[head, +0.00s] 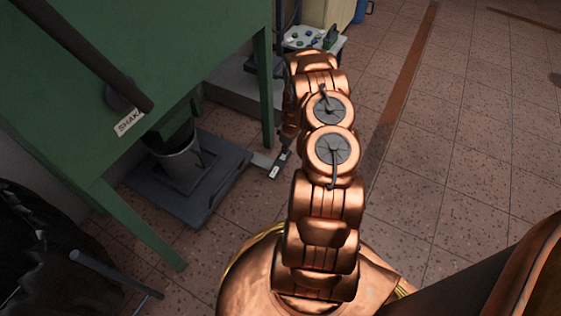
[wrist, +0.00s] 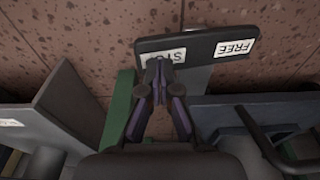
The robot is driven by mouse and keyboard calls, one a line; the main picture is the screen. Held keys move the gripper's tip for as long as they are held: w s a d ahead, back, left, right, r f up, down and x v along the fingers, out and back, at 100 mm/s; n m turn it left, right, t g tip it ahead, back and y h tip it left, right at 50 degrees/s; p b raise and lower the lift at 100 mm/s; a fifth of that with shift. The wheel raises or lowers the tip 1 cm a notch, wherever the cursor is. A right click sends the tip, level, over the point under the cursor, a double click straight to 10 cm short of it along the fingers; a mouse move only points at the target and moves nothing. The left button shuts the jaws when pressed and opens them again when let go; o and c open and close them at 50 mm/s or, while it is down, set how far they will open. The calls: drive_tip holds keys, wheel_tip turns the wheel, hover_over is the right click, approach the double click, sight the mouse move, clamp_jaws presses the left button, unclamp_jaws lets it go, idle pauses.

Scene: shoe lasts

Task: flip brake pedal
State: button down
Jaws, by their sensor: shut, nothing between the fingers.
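The brake pedal (wrist: 207,42) is a dark bar with two white labels, on a light grey arm. I cannot tell whether the tips touch the pedal. In the head view the pedal (head: 275,171) is small, at the right end of the grey arm beside the machine's base. My arm's end is just above it there, small and partly hidden by my arm links.
A green machine (head: 150,60) with a dark lever and a SHAK label stands at the left. Under it, a grey bucket (head: 180,165) is on a dark base plate (head: 208,200). A green leg (head: 263,90) is close to my arm. The tiled floor (head: 450,130) at right is clear.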

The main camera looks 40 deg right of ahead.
drive_tip(key=shift+f, duration=1.1)
idle(0.7)
drive_tip(key=shift+r+p, duration=2.5)
drive_tip(key=shift+r, duration=1)
